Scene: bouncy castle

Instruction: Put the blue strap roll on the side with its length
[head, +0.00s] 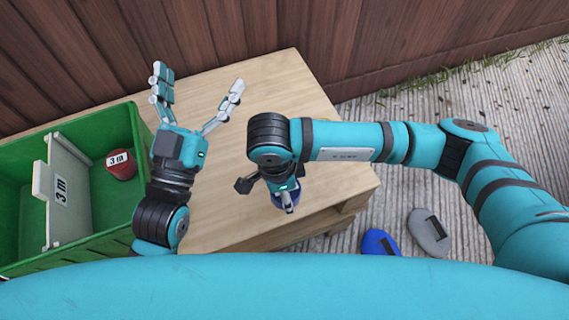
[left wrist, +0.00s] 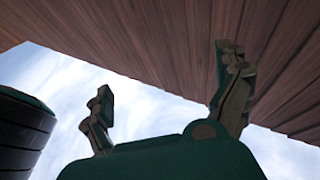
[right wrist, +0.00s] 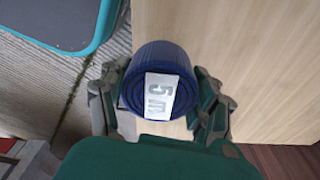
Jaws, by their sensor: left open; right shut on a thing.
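The blue strap roll (right wrist: 150,58) has a white "5 m" label facing my right wrist camera. My right gripper (head: 268,198) is shut on it, one finger on each side, over the front right part of the table. In the head view only a little blue shows below the gripper; I cannot tell whether the roll touches the tabletop. A green crate (head: 110,115) at the left has a white divider (head: 75,205) with a "3 m" label on its right face. A red roll (head: 121,165) labelled "3 m" lies right of the divider. My left gripper (head: 199,88) is open and empty, raised beside the crate.
The wooden table (head: 290,85) is bare behind and between my arms. A plank fence (head: 240,35) stands close behind it. A blue object (head: 378,243) and a grey object (head: 430,232) lie on the paved ground at the right.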

